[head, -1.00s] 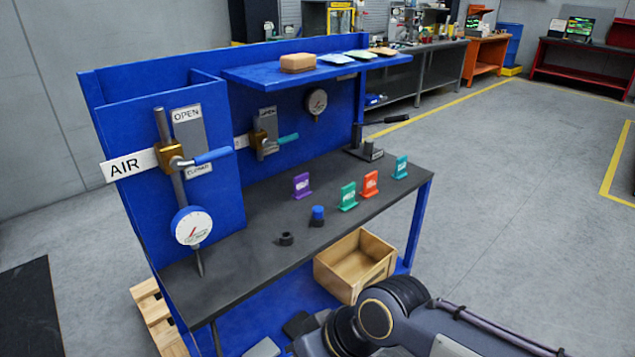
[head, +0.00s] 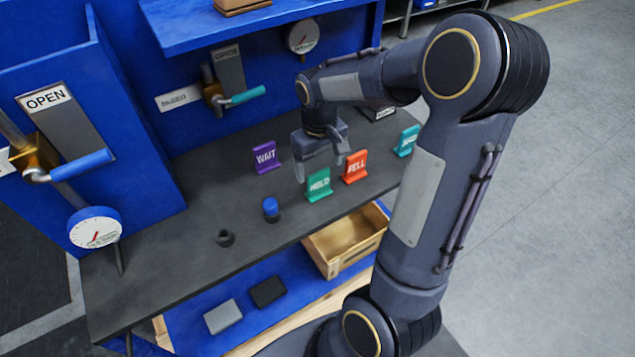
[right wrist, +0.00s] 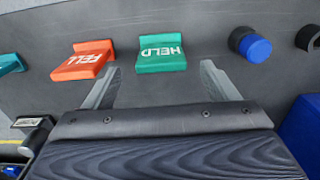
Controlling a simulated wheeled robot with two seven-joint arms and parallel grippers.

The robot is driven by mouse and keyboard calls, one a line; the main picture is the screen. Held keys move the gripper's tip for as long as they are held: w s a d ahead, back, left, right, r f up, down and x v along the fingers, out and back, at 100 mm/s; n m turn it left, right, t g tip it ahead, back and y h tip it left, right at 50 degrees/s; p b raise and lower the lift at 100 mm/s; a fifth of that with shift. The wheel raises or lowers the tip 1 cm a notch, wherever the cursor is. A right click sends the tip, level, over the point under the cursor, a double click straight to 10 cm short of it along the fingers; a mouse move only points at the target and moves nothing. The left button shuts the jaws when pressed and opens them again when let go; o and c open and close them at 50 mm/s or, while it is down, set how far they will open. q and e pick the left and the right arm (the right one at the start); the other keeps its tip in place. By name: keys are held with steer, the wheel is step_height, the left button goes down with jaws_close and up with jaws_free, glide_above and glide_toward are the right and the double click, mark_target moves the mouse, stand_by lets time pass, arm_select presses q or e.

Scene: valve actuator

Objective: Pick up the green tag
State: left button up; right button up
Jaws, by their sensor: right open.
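The green tag (head: 319,185), marked HELD, stands upright on the dark workbench. In the right wrist view the green tag (right wrist: 162,54) lies ahead of my right gripper, roughly between the lines of its two fingers. My right gripper (head: 318,163) is open and empty, just behind and above the green tag in the head view. In the right wrist view the right gripper (right wrist: 160,80) shows its fingers spread apart, with no clear contact with the tag. My left gripper is out of view.
An orange tag (head: 355,166) stands close beside the green one. A purple tag (head: 265,157), a teal tag (head: 407,141), a blue-capped piece (head: 271,209) and a black ring (head: 225,238) are also on the bench (head: 190,255). A wooden crate (head: 345,262) sits below.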

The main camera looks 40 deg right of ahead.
mark_target(319, 192)
step_height(319, 192, down, 7)
steer(key=shift+f+p, duration=0.1)
steer(key=shift+p, duration=0.25)
steer(key=shift+c, duration=0.3)
steer(key=c, duration=1)
